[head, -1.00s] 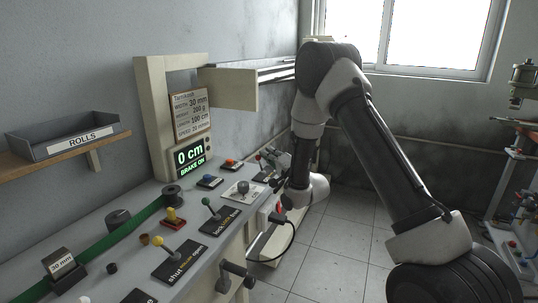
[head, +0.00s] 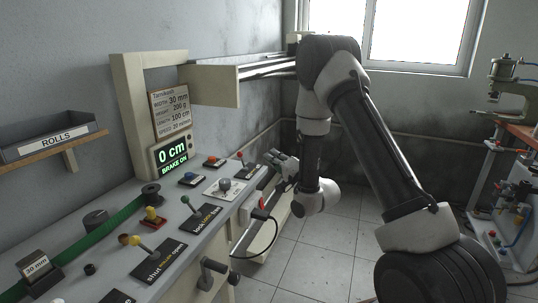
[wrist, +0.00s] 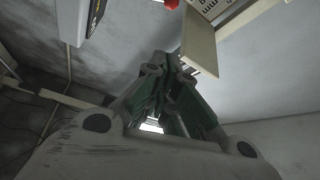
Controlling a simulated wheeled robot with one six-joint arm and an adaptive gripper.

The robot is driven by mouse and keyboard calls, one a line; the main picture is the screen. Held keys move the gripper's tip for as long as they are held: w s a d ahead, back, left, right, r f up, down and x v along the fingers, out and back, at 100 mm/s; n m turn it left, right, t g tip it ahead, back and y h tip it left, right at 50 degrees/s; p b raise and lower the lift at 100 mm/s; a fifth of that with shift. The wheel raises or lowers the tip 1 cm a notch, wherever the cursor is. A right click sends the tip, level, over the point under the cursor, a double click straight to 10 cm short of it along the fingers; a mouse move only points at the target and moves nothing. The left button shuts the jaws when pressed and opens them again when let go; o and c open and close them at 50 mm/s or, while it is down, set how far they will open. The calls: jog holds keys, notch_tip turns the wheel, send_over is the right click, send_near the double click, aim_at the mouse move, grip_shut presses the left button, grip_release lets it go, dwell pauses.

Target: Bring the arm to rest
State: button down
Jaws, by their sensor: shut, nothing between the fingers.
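My gripper (head: 283,163) is at the end of my folded arm, near the far end of the grey control bench. It points up and to the left beside the bench's right edge and appears apart from the controls. In the wrist view my gripper (wrist: 172,72) reaches away from the camera with its fingers together and nothing between them. Part of the gripper is small and dark against the bench in the head view.
The bench (head: 120,222) carries levers, knobs and a green strap (head: 120,215). A display (head: 172,156) reads "0 cm BRAKE ON". A ROLLS tray (head: 60,135) sits on a shelf at left. Open tiled floor (head: 310,262) lies right of the bench; a red-topped stand (head: 515,180) is at far right.

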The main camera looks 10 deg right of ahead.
notch_tip(320, 180, down, 14)
jog(key=s+d+n+g+h, duration=0.2)
jog(key=n+g+h, duration=0.2)
jog(key=g, duration=0.2)
jog(key=s+d+f+n+g+h, duration=0.25)
jog(key=s+d+g, duration=0.35)
jog(key=s, duration=0.3)
jog(key=s+d+r+n+h, duration=0.1)
jog(key=s+d+r, duration=0.2)
jog(key=s+r, duration=1.2)
jog(key=s+d+r+n+g+h, duration=0.1)
jog(key=s+d+r+n, duration=0.1)
jog(key=s+r, duration=1.3)
jog(key=shift+s+d+r+g, duration=0.15)
jog(key=shift+d+r+g, duration=0.15)
jog(key=shift+d+r, duration=0.3)
